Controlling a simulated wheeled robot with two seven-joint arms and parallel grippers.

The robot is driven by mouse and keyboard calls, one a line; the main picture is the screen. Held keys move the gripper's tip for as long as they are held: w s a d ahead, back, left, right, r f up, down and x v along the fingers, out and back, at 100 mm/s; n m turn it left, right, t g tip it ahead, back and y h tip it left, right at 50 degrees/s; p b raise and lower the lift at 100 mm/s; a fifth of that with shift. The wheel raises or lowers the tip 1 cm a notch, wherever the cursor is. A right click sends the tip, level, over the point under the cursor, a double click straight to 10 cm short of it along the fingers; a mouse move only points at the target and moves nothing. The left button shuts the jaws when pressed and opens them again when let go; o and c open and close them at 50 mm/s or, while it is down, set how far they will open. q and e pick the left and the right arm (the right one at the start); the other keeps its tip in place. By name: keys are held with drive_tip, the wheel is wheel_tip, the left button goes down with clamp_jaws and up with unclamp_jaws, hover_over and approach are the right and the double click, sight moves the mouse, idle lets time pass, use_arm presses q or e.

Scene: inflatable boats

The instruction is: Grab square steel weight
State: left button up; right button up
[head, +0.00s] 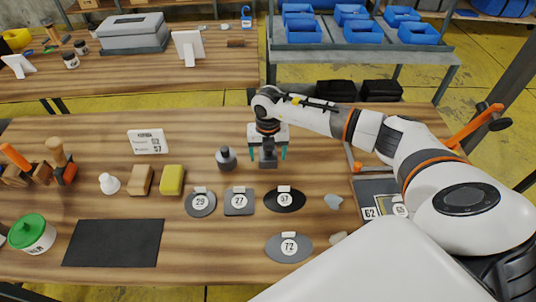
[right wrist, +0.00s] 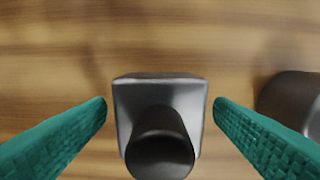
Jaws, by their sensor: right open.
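The square steel weight (head: 268,159) stands upright on the wooden table, a dark metal block with a knob on top. In the right wrist view the square weight (right wrist: 160,100) lies between the two green fingers. My right gripper (head: 268,150) is open, pointing down over the weight, with one finger at each side and a gap on both sides. The wrist view shows the right gripper (right wrist: 160,108) around the weight, not touching it. A round steel weight (head: 226,158) stands just left of it and shows at the right edge of the wrist view (right wrist: 292,98). My left gripper is not in view.
Numbered flat pieces, grey round (head: 201,208), square (head: 239,209) and black oval (head: 285,205), lie in front of the weights. A yellow block (head: 172,180) and wooden block (head: 140,180) are left. A dark mat (head: 113,243) lies front left. A tray (head: 372,187) is right.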

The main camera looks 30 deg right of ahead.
drive_tip(key=shift+f, duration=0.3)
drive_tip(key=shift+r, duration=0.1)
clamp_jaws()
drive_tip(key=shift+w+d, duration=0.1)
drive_tip(key=shift+w, duration=0.05)
drive_tip(key=shift+r, duration=0.2)
